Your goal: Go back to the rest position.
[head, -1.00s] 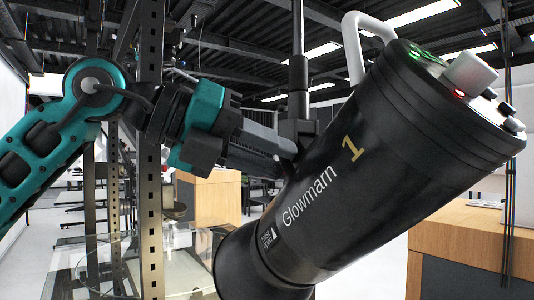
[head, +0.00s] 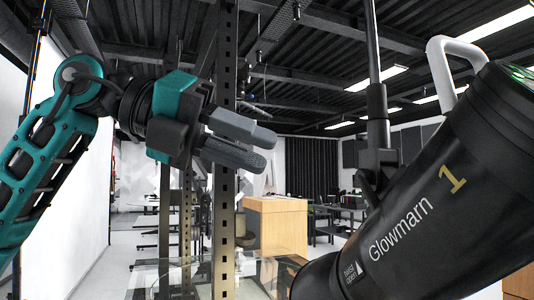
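My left gripper (head: 267,150) is in the upper left of the head view, on a teal and black arm. Its two grey fingers point right, slightly apart, with nothing visible between them. A large black cylinder marked "Glowmarn 1" (head: 430,200) leans up to the right at the right side, partly cut off by the frame. A clear gap separates the fingertips from the cylinder. My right gripper is not in view.
A perforated metal post (head: 226,200) stands upright behind my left gripper. A wooden cabinet (head: 276,228) stands beyond. A dark pole and bracket (head: 376,130) rise behind the cylinder.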

